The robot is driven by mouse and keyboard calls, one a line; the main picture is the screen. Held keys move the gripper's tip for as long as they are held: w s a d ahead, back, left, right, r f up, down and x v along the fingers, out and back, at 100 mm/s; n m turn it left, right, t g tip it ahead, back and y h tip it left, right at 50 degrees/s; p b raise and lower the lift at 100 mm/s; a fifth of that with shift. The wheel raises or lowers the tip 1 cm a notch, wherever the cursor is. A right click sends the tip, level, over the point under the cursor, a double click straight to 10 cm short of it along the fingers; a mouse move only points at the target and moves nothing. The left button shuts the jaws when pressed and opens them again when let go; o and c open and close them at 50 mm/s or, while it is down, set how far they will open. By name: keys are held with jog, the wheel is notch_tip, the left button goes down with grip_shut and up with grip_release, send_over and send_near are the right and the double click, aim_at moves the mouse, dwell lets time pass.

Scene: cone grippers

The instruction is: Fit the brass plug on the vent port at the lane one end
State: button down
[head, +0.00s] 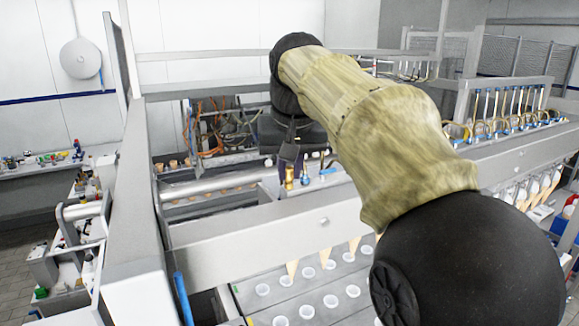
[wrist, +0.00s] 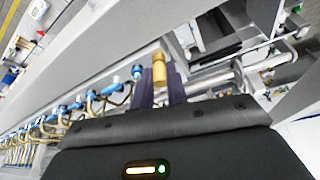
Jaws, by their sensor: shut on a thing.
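My gripper (head: 288,182) is shut on the brass plug (head: 289,173), above the machine's rail. In the wrist view the plug (wrist: 158,70) is a short gold cylinder between the dark purple fingers of my gripper (wrist: 160,88). A blue-topped fitting (wrist: 137,72) appears just left of the plug there, at the end of a row of similar fittings; whether it touches the plug I cannot tell. In the head view blue fittings (head: 305,178) show just right of the plug. I cannot tell which one is the vent port.
A long grey beam (head: 250,235) runs across in front, with cone nozzles (head: 293,270) and white cups (head: 306,311) below. Orange cables (head: 205,125) hang behind. More blue fittings with hoses (head: 500,115) stand at right. A cluttered bench (head: 45,165) is at left.

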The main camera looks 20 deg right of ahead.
jog(key=shift+f, duration=0.1)
dwell(0.3)
jog(key=c, duration=1.3)
grip_release()
jog(key=shift+o, duration=1.2)
jog(key=shift+a, duration=0.15)
